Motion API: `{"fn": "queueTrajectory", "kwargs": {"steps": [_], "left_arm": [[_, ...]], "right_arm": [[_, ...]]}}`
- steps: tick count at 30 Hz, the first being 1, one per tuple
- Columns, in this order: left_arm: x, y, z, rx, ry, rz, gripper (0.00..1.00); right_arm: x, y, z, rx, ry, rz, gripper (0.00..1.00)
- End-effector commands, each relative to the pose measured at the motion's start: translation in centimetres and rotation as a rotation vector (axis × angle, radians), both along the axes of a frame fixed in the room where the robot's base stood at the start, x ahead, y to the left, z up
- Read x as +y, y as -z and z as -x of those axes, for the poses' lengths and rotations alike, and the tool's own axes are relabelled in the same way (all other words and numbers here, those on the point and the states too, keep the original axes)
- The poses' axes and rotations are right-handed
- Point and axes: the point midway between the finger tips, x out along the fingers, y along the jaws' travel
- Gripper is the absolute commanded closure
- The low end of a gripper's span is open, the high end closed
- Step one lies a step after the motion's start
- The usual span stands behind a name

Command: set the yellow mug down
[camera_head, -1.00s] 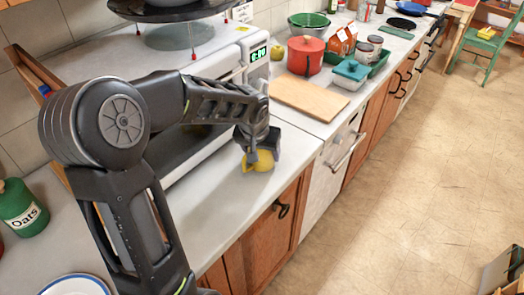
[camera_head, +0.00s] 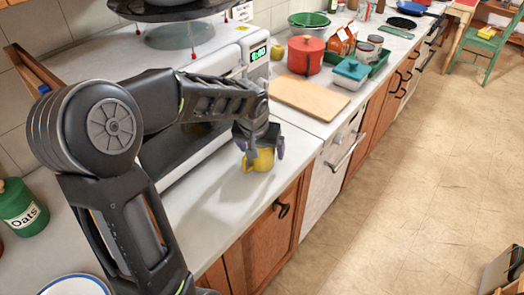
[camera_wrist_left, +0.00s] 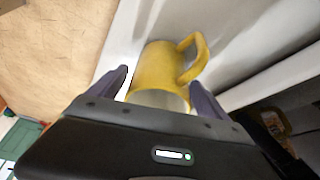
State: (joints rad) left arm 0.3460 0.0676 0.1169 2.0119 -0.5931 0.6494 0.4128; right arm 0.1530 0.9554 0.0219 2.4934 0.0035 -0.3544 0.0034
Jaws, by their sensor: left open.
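The yellow mug (camera_head: 262,160) stands upright on the pale counter (camera_head: 215,200), in front of the white oven, with its handle to the left in the head view. My left gripper (camera_head: 263,150) is over it from above, partly hiding its rim. In the left wrist view the mug (camera_wrist_left: 158,68) lies between the two spread fingers of my left gripper (camera_wrist_left: 160,90), its handle toward the upper right. The fingers are open on either side of it. I cannot tell whether either one touches it. My right gripper is not in view.
A wooden board (camera_head: 308,97) lies beyond the mug, with a red pot (camera_head: 305,55) and a teal-lidded container (camera_head: 351,72) behind it. A green Oats jar (camera_head: 22,208) and a blue-rimmed plate (camera_head: 75,286) are at the left. The counter left of the mug is clear.

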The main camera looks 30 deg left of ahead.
Motion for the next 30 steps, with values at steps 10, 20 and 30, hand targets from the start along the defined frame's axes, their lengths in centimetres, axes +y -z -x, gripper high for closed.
{"fn": "queueTrajectory", "kwargs": {"steps": [10, 20, 30], "left_arm": [[-0.8, -6.6, 2.6, -0.006, 0.001, -0.001, 0.11], [-1.2, -9.5, 3.8, 0.0, 0.002, 0.0, 0.11], [-1.2, -9.5, 3.8, 0.0, 0.001, 0.001, 0.11]], "right_arm": [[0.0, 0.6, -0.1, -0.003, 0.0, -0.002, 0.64], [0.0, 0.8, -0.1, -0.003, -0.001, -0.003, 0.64], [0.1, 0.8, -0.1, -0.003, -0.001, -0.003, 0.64]]}}
